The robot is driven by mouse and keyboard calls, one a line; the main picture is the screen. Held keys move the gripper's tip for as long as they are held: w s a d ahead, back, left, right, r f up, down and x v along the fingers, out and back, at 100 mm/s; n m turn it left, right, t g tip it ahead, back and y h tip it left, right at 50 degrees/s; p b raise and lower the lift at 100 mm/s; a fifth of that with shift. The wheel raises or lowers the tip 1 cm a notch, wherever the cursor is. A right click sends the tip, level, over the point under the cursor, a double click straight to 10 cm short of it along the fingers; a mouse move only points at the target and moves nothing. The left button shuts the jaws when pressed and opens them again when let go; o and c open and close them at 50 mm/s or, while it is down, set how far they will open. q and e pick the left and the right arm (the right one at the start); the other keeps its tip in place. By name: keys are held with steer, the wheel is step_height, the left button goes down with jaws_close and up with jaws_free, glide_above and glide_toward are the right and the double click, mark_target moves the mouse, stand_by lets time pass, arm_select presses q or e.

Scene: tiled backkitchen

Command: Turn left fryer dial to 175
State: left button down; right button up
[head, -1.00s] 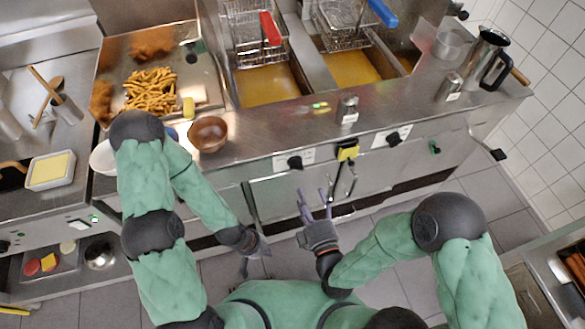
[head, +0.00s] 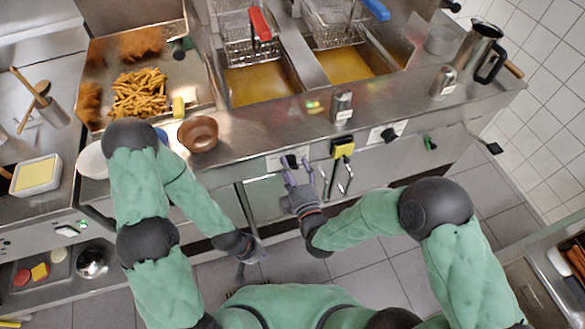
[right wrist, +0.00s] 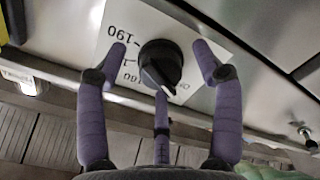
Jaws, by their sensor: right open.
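The left fryer dial (head: 291,162) is a black knob on a white label on the fryer front. In the right wrist view the dial (right wrist: 160,65) sits between my right gripper's purple fingertips, with gaps on both sides. Its pointer mark faces the lower right. The label (right wrist: 124,32) shows 190 at upper left; the other numbers are partly covered. My right gripper (head: 296,168) is open in front of the dial. My left gripper (head: 248,262) hangs low, away from the fryer; its finger state is unclear.
A second black dial (head: 389,135) is to the right. A brown bowl (head: 198,134) and metal shaker (head: 342,106) stand on the counter. The floor before the fryer is clear.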

steer(key=c, duration=1.1)
steer(key=shift+c, duration=0.2)
steer(key=shift+m, duration=0.3)
steer(key=m+b, duration=0.1)
steer(key=m, duration=0.6)
steer(key=m+b, duration=0.1)
steer(key=m, duration=0.7)
steer(key=m+b, duration=0.1)
steer(key=m, duration=0.7)
steer(key=shift+s+a+f, duration=0.15)
steer(key=shift+s+f, duration=0.05)
steer(key=shift+f, duration=0.05)
